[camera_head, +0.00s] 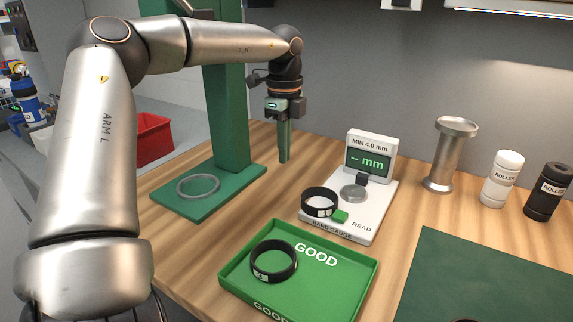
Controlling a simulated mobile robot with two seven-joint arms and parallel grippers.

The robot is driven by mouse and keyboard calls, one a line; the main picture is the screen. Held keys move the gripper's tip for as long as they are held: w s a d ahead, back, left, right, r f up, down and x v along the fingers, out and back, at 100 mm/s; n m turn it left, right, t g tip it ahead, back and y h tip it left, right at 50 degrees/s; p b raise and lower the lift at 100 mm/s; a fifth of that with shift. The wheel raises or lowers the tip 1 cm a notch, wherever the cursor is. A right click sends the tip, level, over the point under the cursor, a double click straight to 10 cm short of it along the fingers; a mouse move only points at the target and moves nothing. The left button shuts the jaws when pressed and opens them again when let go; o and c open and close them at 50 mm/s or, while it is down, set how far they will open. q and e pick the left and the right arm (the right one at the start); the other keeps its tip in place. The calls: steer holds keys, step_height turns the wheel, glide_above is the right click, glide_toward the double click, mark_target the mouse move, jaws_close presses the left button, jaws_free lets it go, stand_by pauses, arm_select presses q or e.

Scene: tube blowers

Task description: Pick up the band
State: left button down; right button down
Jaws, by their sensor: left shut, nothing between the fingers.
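One black band (319,202) with a white label sits on the white band gauge (369,221), beside its small round pad. The gauge display reads "-- mm". Another black band (274,261) with a white label lies in the green GOOD tray (345,279). A dark sliver at the bottom edge, on the green mat, is too cut off to identify. My left gripper (284,158) points down above the table, behind and left of the gauge. Its fingers are shut and empty, apart from both bands. My right gripper is not in view.
A green stand (228,100) with a grey ring (198,186) on its base is at the left. A metal spool (450,155), a white roller bottle (502,179) and a black one (547,191) stand at the right. A green mat (480,275) lies front right. Bare wood lies between.

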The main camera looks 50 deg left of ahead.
arm_select(q)
step_height(320, 180, up, 2)
steer(key=n+t+h+p, duration=0.2)
steer(key=n+t, duration=0.1)
steer(key=n, duration=0.6)
glide_above(307, 191)
steer(key=s+d, duration=0.2)
steer(key=d, duration=0.1)
steer(key=x, duration=0.6)
steer(key=b+x, duration=0.1)
steer(key=x, duration=0.3)
steer(key=shift+w+a, duration=0.2)
steer(key=shift+w, duration=0.05)
steer(key=shift+s+a+r+t, duration=0.3)
steer(key=shift+s+a, duration=0.2)
steer(key=shift+s, duration=0.35)
steer(key=shift+s+a+p, duration=0.3)
steer(key=shift+s+p, duration=0.05)
steer(key=shift+s, duration=0.25)
steer(key=shift+s+a, duration=0.2)
steer(key=shift+s, duration=0.1)
